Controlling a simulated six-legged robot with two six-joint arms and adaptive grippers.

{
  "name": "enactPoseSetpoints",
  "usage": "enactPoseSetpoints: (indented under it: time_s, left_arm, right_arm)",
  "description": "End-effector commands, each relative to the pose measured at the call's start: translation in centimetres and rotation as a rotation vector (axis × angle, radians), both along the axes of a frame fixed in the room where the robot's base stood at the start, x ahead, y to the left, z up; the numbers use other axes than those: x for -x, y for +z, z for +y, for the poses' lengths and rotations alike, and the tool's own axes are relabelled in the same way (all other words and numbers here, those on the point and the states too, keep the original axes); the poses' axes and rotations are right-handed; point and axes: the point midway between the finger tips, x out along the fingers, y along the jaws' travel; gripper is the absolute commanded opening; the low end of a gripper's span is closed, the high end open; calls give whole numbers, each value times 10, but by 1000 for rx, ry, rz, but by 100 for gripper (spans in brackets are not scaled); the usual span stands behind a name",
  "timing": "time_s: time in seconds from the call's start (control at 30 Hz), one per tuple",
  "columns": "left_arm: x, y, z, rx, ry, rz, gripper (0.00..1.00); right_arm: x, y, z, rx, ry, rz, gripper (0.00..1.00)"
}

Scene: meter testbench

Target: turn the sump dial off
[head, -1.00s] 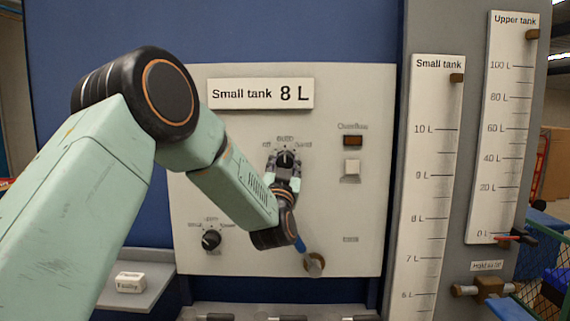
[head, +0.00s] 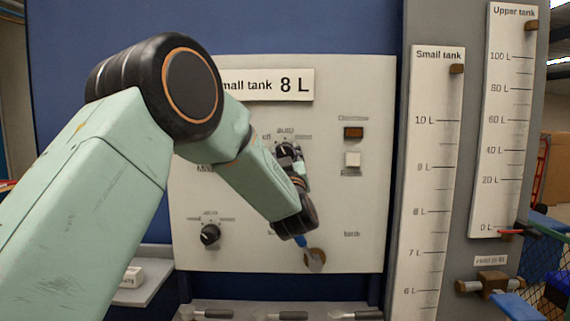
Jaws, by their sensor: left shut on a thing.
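A black dial (head: 285,150) sits high on the pale panel (head: 350,220), under a scale with "off" at its left and "auto" at the top. The name label of the held dial is hidden or too small to read. My right gripper is not in view.
A "Small tank 8 L" display (head: 285,85) is partly covered by my left arm. An amber lamp (head: 353,132) and a white button (head: 352,159) are right of the held dial. Tank gauges (head: 433,190) stand at the right.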

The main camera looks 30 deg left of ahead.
Motion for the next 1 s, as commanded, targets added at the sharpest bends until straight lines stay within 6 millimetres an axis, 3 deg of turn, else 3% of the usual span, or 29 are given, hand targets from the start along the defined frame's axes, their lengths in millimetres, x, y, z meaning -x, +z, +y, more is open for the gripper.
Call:
enactPoseSetpoints:
  time_s: [0.43,1.0]
  left_arm:
    - [0,0,-1,242,0,-151,7]
    - [0,1,0,308,1,-191,7]
  right_arm:
    - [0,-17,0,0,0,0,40]
    - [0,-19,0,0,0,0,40]
